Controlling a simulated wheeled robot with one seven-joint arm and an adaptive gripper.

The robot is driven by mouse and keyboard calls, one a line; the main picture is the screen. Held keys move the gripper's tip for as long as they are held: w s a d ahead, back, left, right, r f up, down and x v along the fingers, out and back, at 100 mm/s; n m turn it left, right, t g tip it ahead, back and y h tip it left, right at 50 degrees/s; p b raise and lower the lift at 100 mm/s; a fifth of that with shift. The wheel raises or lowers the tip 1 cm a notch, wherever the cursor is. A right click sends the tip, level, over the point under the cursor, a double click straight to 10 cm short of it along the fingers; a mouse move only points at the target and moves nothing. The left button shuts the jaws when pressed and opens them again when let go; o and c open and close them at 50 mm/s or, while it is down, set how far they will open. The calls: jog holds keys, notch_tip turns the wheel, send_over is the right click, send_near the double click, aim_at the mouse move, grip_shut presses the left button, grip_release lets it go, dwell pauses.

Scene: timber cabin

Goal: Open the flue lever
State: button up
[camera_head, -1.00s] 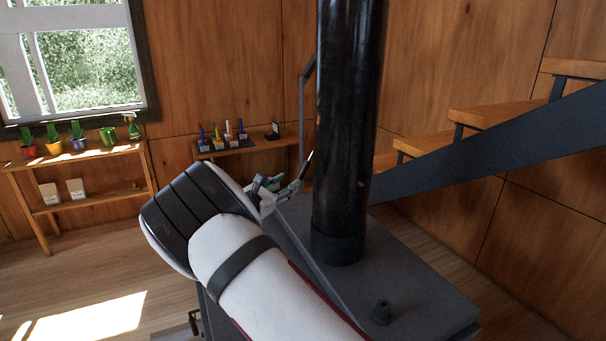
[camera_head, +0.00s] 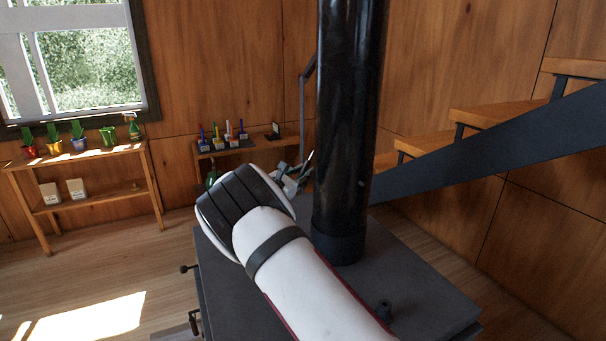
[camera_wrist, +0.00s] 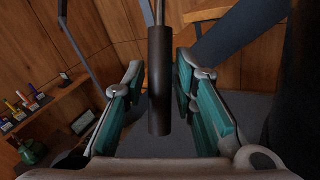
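The flue lever (camera_wrist: 160,85) shows in the wrist view as a dark cylindrical grip on a thin rod. It lies between the two teal-padded fingers of my gripper (camera_wrist: 161,95), with a visible gap on each side. The fingers are open and do not appear to touch it. In the head view my gripper (camera_head: 292,177) is just left of the black flue pipe (camera_head: 347,120), partly hidden behind my white wrist. I cannot make out the lever clearly there.
A wall shelf (camera_head: 250,146) with several coloured tools stands behind. A plant shelf (camera_head: 80,157) is at the left. Stairs (camera_head: 490,145) rise at the right.

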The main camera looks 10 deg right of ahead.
grip_shut()
jog(key=shift+f, duration=0.1)
jog(key=d+n+t+b, duration=0.1)
jog(key=d+n+t+h+b, duration=0.1)
jog(key=t, duration=0.1)
jog(key=w+d+f+n+t+h+b, duration=0.1)
jog(key=n+b, duration=0.1)
jog(key=shift+d+t, duration=0.4)
dwell(0.4)
jog(key=o, duration=0.5)
grip_release()
